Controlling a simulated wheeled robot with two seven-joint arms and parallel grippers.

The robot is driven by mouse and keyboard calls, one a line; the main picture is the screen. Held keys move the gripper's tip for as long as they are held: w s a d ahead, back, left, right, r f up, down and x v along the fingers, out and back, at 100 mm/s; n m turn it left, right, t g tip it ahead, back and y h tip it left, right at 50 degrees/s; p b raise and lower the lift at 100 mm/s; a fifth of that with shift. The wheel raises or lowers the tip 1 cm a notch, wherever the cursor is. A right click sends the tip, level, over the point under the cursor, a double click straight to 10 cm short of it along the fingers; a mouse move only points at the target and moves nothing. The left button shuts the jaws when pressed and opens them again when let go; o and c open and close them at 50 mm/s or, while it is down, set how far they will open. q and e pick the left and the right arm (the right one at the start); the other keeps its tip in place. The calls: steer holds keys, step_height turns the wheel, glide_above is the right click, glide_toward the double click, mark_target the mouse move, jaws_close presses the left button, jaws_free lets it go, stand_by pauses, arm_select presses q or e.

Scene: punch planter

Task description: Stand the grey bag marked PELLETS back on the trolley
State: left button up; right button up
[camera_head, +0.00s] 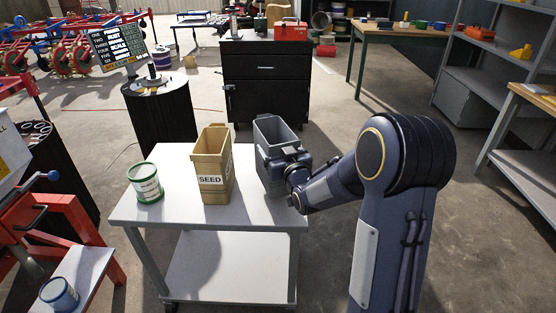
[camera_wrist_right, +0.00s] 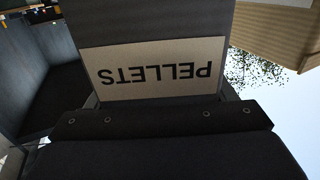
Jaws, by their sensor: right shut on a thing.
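The grey bag (camera_head: 279,131) stands upright and open-topped over the right end of the white trolley (camera_head: 172,210). My left gripper is not in view.
A tan SEED bag (camera_head: 215,165) stands left of the grey bag with a gap between. A green and white tin (camera_head: 146,183) stands further left. A black drawer cabinet (camera_head: 266,80) is behind the trolley. A red stand (camera_head: 70,225) is at left.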

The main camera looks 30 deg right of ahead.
steer(key=shift+w+d+f+b, duration=0.15)
steer(key=shift+f+b, duration=0.2)
steer(key=shift+f, duration=1.3)
steer(key=shift+f, duration=0.2)
steer(key=o, duration=2)
steer(key=shift+o, duration=0.2)
steer(key=shift+r, duration=0.1)
